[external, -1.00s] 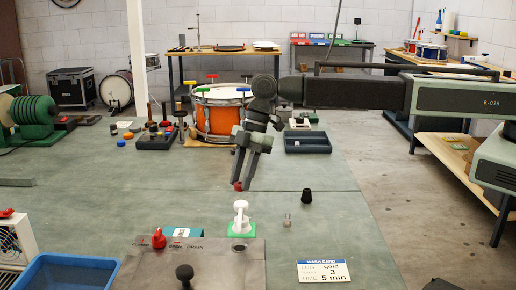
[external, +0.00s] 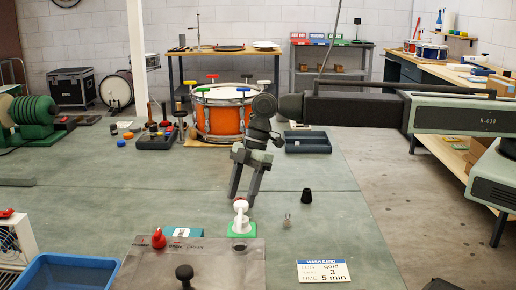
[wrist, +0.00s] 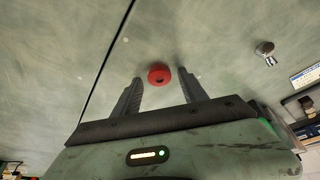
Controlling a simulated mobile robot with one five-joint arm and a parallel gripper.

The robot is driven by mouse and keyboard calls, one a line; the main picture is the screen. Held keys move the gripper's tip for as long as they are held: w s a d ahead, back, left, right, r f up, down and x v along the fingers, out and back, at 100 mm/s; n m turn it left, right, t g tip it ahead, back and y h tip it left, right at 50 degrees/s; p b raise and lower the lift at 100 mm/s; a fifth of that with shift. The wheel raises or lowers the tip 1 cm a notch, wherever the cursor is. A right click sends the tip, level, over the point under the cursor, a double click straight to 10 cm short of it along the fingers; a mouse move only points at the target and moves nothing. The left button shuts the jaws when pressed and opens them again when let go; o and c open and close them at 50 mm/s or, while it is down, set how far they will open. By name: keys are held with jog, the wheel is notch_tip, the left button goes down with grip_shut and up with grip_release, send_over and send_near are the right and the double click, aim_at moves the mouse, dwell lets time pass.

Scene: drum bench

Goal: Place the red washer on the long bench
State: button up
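The red washer (wrist: 159,74) is a small round red piece with a darker middle. In the wrist view it shows against the green-grey bench top, just past and between my fingertips, with a gap on both sides. In the wrist view my gripper (wrist: 159,78) is open and holds nothing.
A black cone-shaped piece (external: 307,196) and a small metal piece (external: 288,218) stand to the right. A metal panel with a red knob (external: 158,239), a black knob (external: 185,274) and a wash card (external: 324,271) are in front. An orange drum (external: 219,119) stands behind.

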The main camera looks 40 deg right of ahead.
jog(key=shift+r, duration=0.1)
jog(key=p+v, duration=0.7)
jog(key=shift+d+r, duration=0.2)
jog(key=shift+d, duration=0.15)
jog(key=shift+w, duration=0.1)
